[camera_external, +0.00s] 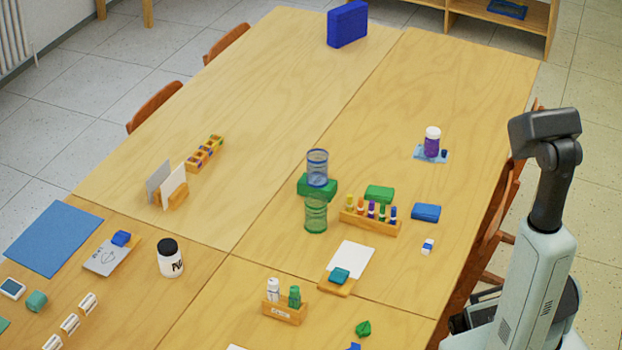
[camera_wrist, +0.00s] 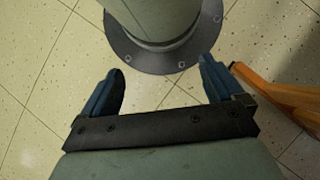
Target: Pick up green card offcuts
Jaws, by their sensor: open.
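A small crumpled or folded green piece (camera_external: 363,328), which looks like a green card offcut, lies on the near part of the wooden table (camera_external: 400,275) in the external view. Another flat green piece (camera_external: 4,324) is cut off by the left edge; I cannot tell what it is. My gripper (camera_wrist: 163,68) shows in the wrist view with its two blue fingers wide apart and nothing between them. It points down at the floor, near my round base, away from the table top. In the external view my arm stands at the right and the fingers cannot be made out.
A holder with white and green bottles (camera_external: 284,312) stands left of the green piece. A blue scrap (camera_external: 354,346) is at the bottom edge. A marker rack (camera_external: 370,224), green block (camera_external: 379,194) and stacked jars (camera_external: 316,216) stand farther back. A chair (camera_external: 500,215) is beside the table.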

